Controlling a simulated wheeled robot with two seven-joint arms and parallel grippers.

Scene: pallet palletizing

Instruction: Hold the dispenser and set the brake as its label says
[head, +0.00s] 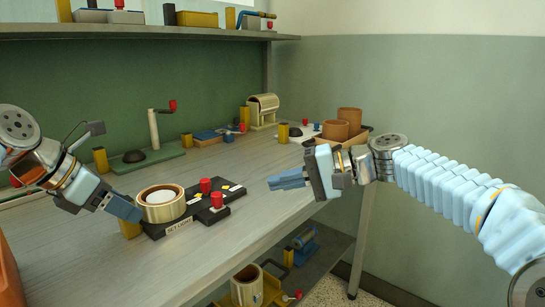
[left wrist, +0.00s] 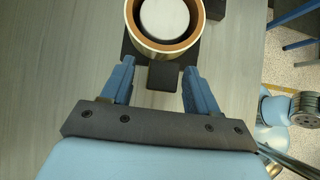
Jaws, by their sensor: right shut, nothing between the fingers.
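The dispenser (head: 187,219) is a black base on the bench with a cream and brown roll on its left. Two red knobs (head: 206,186) stand on its right part, beside small yellow and white marks. A white label (head: 178,227) on its front edge seems to begin with "SET"; the rest is too small to read. My left gripper (head: 134,211) is at the dispenser's left end. In the left wrist view, its open fingers (left wrist: 157,75) stand either side of a dark block (left wrist: 163,76), with gaps visible. My right gripper (head: 275,182) is shut and empty, right of the dispenser.
A yellow block (head: 130,229) stands by my left gripper. Behind are a green-based device with a red-knobbed crank (head: 154,130), a cream drum device (head: 263,108) and a tray with brown cups (head: 349,120). A lower shelf (head: 320,262) holds more devices. The bench front is clear.

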